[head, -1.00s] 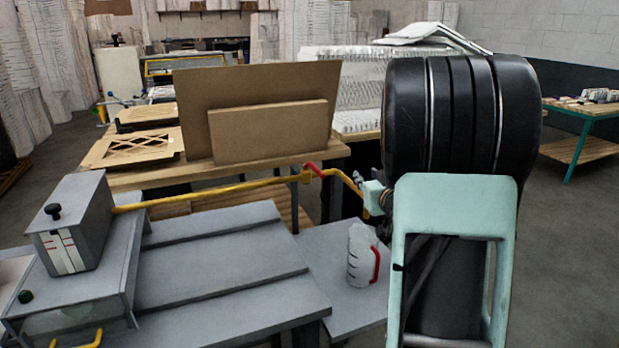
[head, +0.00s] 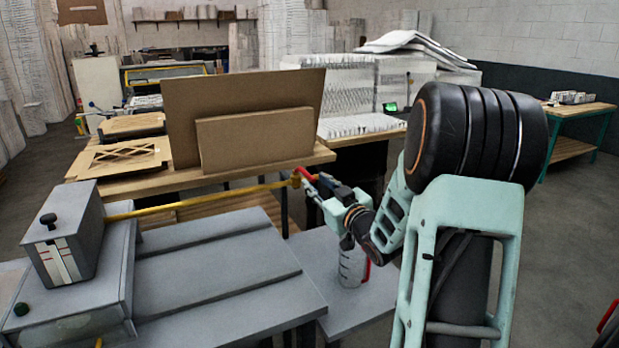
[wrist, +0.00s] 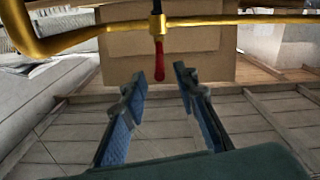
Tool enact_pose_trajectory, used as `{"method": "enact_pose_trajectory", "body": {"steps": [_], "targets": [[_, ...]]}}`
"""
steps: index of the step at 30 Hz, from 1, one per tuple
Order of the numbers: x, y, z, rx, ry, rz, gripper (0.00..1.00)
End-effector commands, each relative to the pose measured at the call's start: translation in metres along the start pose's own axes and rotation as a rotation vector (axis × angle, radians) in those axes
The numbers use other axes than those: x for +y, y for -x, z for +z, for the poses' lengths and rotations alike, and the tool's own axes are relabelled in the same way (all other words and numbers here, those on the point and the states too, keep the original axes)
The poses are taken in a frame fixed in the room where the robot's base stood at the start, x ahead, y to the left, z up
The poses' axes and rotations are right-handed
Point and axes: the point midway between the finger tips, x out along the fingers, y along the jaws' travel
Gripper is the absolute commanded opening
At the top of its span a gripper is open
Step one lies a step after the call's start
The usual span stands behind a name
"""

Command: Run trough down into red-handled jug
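A yellow pipe (head: 200,199) runs right from the grey boxed unit (head: 70,238) on the left, which I take as the trough; its inside is hidden. A brass valve (wrist: 157,24) on the pipe has a red lever (wrist: 160,62), also in the head view (head: 307,174). The jug (head: 352,268), pale with dark marks and a red handle, stands upright on a lower grey shelf, partly behind my arm; its fill cannot be told. My gripper (wrist: 160,79) is open and empty, its fingertips either side of the lever's line, just short of its end.
A grey bench (head: 215,270) fills the front. Brown boards (head: 255,140) stand upright on a wooden table (head: 190,182) behind the pipe. A teal-legged table (head: 580,115) is at the far right, with open floor before it.

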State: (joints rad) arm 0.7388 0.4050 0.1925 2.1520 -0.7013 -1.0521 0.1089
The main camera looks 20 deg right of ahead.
Motion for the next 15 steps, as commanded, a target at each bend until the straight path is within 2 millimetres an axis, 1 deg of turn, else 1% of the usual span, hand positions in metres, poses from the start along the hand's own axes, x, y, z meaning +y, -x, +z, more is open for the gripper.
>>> {"method": "enact_pose_trajectory", "body": {"steps": [1, 3, 6, 10, 15], "targets": [[0.0, -0.01, 0.0, 0.001, 0.0, -0.002, 0.27], [0.0, -0.022, 0.0, 0.0, -0.002, -0.001, 0.27], [0.0, -0.035, 0.0, 0.0, -0.001, -0.001, 0.27], [0.0, -0.045, 0.0, 0.0, 0.0, 0.0, 0.27], [0.001, -0.048, 0.0, -0.001, 0.0, 0.001, 0.27]]}}
